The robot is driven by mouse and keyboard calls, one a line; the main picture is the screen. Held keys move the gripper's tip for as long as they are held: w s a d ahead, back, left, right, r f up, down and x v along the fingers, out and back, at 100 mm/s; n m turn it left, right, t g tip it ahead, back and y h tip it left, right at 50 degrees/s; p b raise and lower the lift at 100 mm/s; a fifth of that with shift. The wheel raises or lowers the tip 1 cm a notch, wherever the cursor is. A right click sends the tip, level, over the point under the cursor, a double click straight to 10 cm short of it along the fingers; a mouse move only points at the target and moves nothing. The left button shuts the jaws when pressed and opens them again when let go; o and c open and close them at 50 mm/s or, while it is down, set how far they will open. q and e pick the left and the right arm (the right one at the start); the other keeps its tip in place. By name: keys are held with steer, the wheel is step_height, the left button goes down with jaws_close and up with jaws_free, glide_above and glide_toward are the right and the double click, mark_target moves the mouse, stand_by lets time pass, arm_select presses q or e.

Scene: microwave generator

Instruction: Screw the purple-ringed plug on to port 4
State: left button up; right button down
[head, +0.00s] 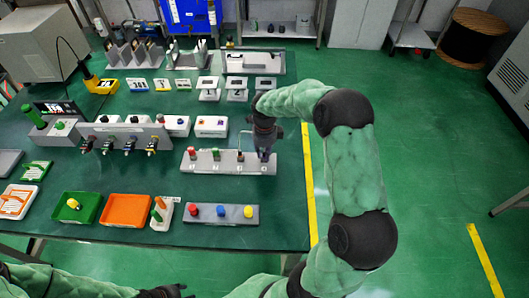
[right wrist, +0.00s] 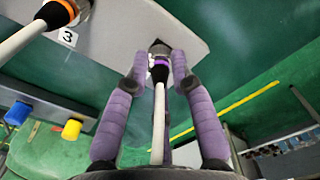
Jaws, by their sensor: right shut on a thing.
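The purple-ringed plug (right wrist: 160,62) with its white cable is between the fingers of my right gripper (right wrist: 157,72) in the right wrist view. The gripper is shut on it. The plug's tip meets a dark metal port (right wrist: 158,46) at the end of the light grey port panel (right wrist: 120,28); I cannot tell how far it is screwed on. In the head view my right gripper (head: 264,150) points down at the right end of this panel (head: 228,168), hiding the plug and most of the port. My left gripper (head: 165,292) is at the bottom edge, its fingers unclear.
An orange-ringed plug (right wrist: 58,12) stands beside label 3. The panel also bears a red plug (head: 192,153) and a green plug (head: 215,154). In front is a grey bar with coloured buttons (head: 222,219). Green table surface is free right of the bar.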

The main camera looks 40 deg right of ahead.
steer(key=c, duration=1)
jaws_free()
steer(key=shift+c, duration=0.2)
step_height(320, 180, up, 12)
